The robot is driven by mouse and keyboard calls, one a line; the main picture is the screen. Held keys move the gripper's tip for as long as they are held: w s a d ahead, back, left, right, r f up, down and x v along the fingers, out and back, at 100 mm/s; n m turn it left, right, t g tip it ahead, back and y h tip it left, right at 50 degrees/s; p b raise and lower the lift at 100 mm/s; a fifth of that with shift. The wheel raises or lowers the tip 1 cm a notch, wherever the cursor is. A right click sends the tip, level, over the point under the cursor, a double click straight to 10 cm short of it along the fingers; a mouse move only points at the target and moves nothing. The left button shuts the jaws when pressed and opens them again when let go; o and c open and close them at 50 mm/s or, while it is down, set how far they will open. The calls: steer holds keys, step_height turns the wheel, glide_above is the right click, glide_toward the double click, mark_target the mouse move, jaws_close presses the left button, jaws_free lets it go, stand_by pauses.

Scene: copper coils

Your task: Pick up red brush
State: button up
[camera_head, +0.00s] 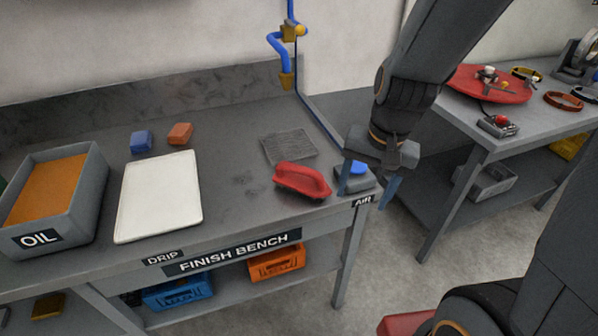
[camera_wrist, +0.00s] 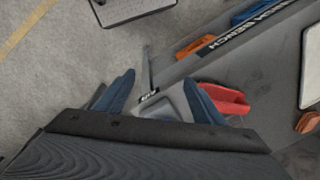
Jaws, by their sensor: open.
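The red brush (camera_head: 301,181) lies on the finish bench near its front right corner, its raised red handle on top. In the wrist view the brush (camera_wrist: 228,98) shows just right of the right finger, which hides part of it. My gripper (camera_head: 369,186) is open and empty above the bench's right end, to the right of the brush and apart from it. In the wrist view its blue fingers (camera_wrist: 158,98) are spread with nothing between them but the bench corner and a grey box below.
A grey box with a blue button (camera_head: 357,174) sits close to the brush's right. A white tray (camera_head: 159,197), a blue block (camera_head: 141,142), an orange block (camera_head: 180,134) and an oil bin (camera_head: 88,206) stand left.

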steer(key=w+a+m+y+p, duration=0.2)
steer(key=w+a+m, duration=0.45)
steer(key=m, duration=0.35)
steer(key=m+t+p, duration=0.1)
steer(key=m+p, duration=0.1)
steer(key=m, duration=0.6)
glide_toward(293, 179)
steer(key=shift+s+d+f+y, duration=0.15)
steer(key=shift+d+f+y, duration=0.05)
steer(key=shift+f, duration=0.25)
steer(key=shift+s+d+f+y, duration=0.15)
steer(key=shift+f+y, duration=0.05)
steer(key=shift+f, duration=0.25)
steer(key=shift+w+a+f+m, duration=0.15)
steer(key=shift+w+a+m, duration=0.05)
steer(key=shift+m, duration=0.1)
steer(key=shift+x, duration=0.9)
steer(key=shift+w+x, duration=0.15)
steer(key=shift+x, duration=1.3)
steer(key=shift+w+x, duration=0.15)
steer(key=shift+x, duration=1.35)
steer(key=shift+a, duration=0.2)
steer(key=c, duration=1.2)
steer(key=shift+r, duration=0.25)
